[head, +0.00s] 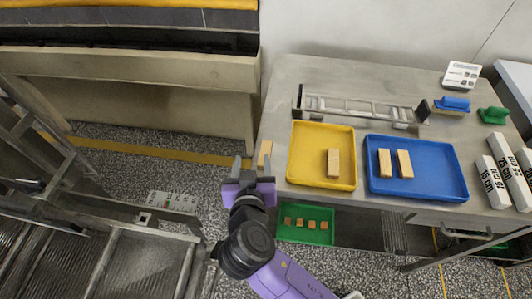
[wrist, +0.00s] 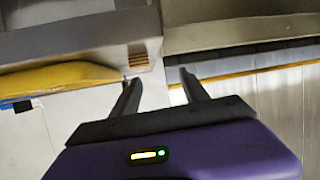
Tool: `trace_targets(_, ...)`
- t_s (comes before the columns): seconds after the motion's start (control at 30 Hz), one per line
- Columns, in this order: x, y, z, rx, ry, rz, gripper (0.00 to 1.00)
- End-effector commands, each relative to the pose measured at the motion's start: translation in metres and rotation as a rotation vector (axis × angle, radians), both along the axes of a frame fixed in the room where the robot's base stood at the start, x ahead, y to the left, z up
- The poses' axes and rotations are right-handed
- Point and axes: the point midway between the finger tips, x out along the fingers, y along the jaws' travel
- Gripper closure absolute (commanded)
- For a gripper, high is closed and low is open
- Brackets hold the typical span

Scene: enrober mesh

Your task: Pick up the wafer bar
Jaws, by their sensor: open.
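A tan bar with layered stripes, which looks like the wafer bar (head: 264,153), lies at the left edge of the grey table, left of the yellow tray. It also shows in the wrist view (wrist: 138,54), just beyond the tip of the left finger. My gripper (head: 252,162) is open and empty, just off the table's left edge. In the head view its right finger is close to the bar and partly overlaps its near end. In the wrist view the fingers (wrist: 157,78) are spread apart with nothing between them. I cannot tell whether a finger touches the bar.
A yellow tray (head: 308,170) holds one tan bar, and a blue tray (head: 435,180) holds two. A metal rack (head: 360,108) lies behind them. A green tray (head: 306,238) with several small pieces sits lower down. Metal machine frames stand at the left.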

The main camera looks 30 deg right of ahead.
Motion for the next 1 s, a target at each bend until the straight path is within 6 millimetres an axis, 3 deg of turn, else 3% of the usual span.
trace_targets(0.27,-0.008,-0.026,-0.001,0.033,-0.018,-0.185,0.47)
trace_targets(0.8,0.041,-0.059,-0.02,0.037,-0.017,-0.186,0.47)
trace_targets(1.0,0.05,-0.066,-0.027,0.037,-0.016,-0.184,0.47)
